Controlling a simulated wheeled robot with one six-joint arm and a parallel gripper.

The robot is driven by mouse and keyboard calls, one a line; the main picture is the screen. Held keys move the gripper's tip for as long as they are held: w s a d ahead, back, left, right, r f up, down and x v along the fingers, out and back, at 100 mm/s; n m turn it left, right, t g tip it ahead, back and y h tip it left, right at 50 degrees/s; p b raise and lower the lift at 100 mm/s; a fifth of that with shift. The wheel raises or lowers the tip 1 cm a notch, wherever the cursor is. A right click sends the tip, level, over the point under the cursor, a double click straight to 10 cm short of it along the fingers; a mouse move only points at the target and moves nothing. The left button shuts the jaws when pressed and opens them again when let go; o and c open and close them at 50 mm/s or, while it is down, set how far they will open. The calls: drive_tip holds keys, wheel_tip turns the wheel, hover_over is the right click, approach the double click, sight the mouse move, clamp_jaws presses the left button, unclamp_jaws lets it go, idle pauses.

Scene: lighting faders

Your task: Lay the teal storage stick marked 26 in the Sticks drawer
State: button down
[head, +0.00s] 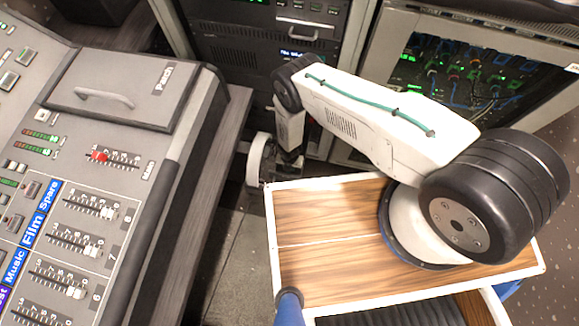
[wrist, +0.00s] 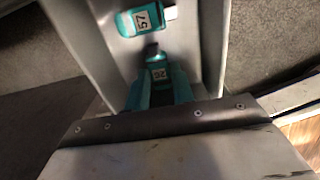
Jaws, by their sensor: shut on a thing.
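No Sticks label is readable, so I cannot tell if this is the Sticks drawer. In the head view the gripper end of my arm hangs low beside the racks, and the stick cannot be made out.
A second teal stick, marked 57 (wrist: 143,18), lies in the grey trough just beyond stick 26. In the head view the fader console (head: 95,190) with a handled Patch panel (head: 130,85) stands left. Equipment racks (head: 270,50) stand behind. Grey floor (head: 232,260) shows between.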

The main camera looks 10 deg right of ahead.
drive_tip(key=c, duration=1.2)
unclamp_jaws()
wheel_tip(320, 180, up, 12)
drive_tip(key=shift+r, duration=0.1)
